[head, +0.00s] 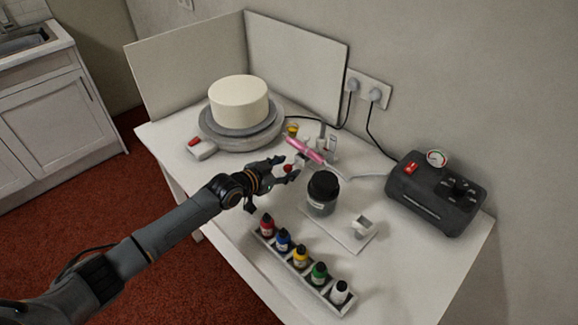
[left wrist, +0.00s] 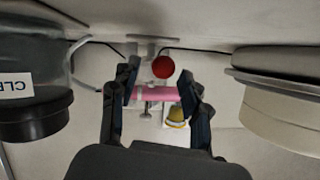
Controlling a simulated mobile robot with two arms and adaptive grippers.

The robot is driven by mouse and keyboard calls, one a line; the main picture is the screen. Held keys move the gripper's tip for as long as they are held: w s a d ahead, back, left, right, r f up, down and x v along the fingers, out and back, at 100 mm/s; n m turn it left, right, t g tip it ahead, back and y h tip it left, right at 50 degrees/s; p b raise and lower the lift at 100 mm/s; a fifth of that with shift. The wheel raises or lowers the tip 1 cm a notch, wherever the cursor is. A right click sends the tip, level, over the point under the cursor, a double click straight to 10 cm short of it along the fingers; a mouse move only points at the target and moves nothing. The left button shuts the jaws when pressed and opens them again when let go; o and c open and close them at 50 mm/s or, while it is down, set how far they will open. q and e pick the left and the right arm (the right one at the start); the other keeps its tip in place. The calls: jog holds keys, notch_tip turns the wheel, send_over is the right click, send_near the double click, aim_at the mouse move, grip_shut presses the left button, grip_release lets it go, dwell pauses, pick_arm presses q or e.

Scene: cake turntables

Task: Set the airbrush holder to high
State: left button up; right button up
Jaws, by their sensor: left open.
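The airbrush holder (head: 331,144) is a small pale stand near the back of the table. A pink airbrush (head: 304,150) lies tilted across it. A red round knob (head: 287,168) shows at my left gripper (head: 286,169). In the left wrist view, the red knob (left wrist: 163,67) is in front of a grey bracket, with the pink airbrush (left wrist: 158,95) and a yellow cup (left wrist: 177,116) beside it. My left gripper (left wrist: 160,88) is open, its fingers on either side of the airbrush and knob in that view. I cannot tell whether they touch. My right gripper is out of view.
A white cake (head: 239,101) on a grey turntable stands at the back left. A black-lidded jar (head: 322,192), a rack of colour bottles (head: 299,267) and a dark compressor (head: 436,193) stand nearby. White panels close the back.

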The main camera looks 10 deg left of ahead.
pick_arm(q)
jog(key=shift+x, duration=0.95)
jog(key=shift+a, duration=0.1)
grip_shut()
